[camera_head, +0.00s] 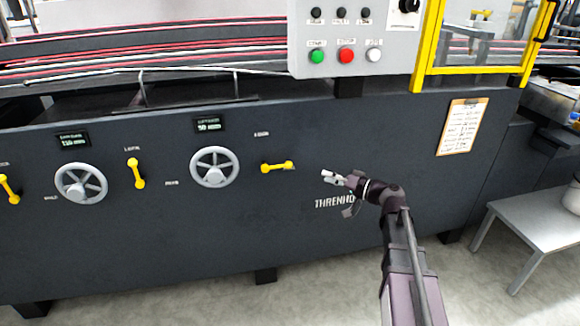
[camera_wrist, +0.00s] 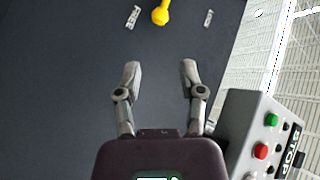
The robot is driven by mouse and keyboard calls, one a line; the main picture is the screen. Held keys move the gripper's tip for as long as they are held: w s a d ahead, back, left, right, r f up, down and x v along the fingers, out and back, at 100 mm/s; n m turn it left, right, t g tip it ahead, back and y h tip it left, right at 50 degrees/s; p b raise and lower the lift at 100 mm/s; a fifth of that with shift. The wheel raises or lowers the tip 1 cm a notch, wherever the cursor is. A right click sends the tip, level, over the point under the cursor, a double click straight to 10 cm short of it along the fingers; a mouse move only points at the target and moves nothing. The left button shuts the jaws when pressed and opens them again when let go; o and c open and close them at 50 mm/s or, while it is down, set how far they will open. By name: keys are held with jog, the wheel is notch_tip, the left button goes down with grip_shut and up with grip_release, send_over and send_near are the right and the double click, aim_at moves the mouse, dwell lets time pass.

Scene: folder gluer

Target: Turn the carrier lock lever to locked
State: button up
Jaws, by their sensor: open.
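Several yellow levers show on the dark machine front. I cannot tell from the labels which lever is the carrier lock. A middle lever (camera_head: 136,173) and a far-left lever (camera_head: 9,189) stand closer to upright. My gripper (camera_head: 328,177) is open and empty, to the right of the nearest lever and apart from it. In the wrist view, a yellow lever (camera_wrist: 161,13) is cut off at the top edge, beyond the open fingers (camera_wrist: 160,75).
Two handwheels (camera_head: 81,184) (camera_head: 214,167) sit between the levers. A control box (camera_head: 345,45) with green, red and white buttons hangs above; it also shows in the wrist view (camera_wrist: 258,125). A yellow-framed guard (camera_head: 425,45) is at upper right, a grey table (camera_head: 540,220) at right.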

aim_at(290, 164)
jog(key=shift+w+a, duration=0.1)
jog(key=shift+a, duration=0.1)
jog(key=x, duration=1.3)
jog(key=shift+w+a, duration=0.1)
jog(key=shift+a, duration=0.05)
grip_shut()
